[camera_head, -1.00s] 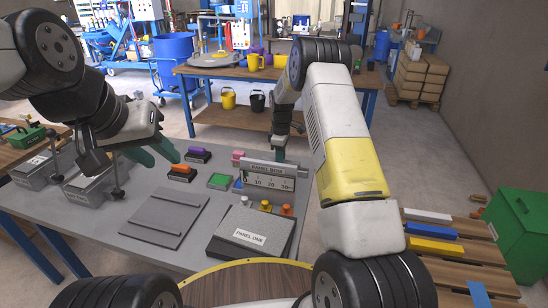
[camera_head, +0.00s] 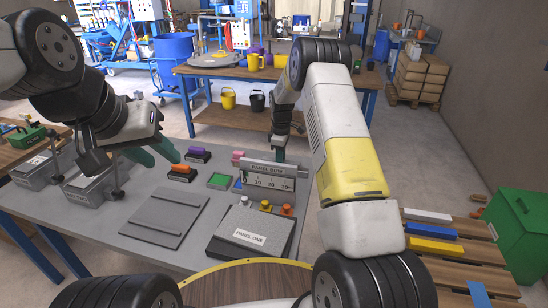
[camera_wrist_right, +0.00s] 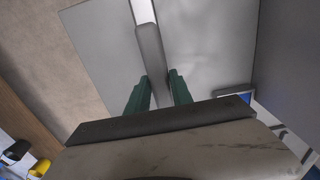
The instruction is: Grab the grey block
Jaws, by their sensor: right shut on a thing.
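The grey block (camera_wrist_right: 152,58) is a long narrow bar, standing between the green fingers of my right gripper (camera_wrist_right: 160,92) in the right wrist view. The fingers are shut on it near its lower end. In the head view my right gripper (camera_head: 279,150) reaches down behind the panel with the number scale (camera_head: 268,177), and the block cannot be made out there. My left gripper (camera_head: 155,152) hangs over the left part of the grey table, its green fingers apart with nothing seen between them.
The grey table (camera_head: 110,222) holds a flat plate (camera_head: 165,219), a PANEL ONE box (camera_head: 250,238), an orange-topped block (camera_head: 181,172) and a purple-topped block (camera_head: 198,154). Grey boxes (camera_head: 92,187) stand at left. A green bin (camera_head: 522,235) stands at far right.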

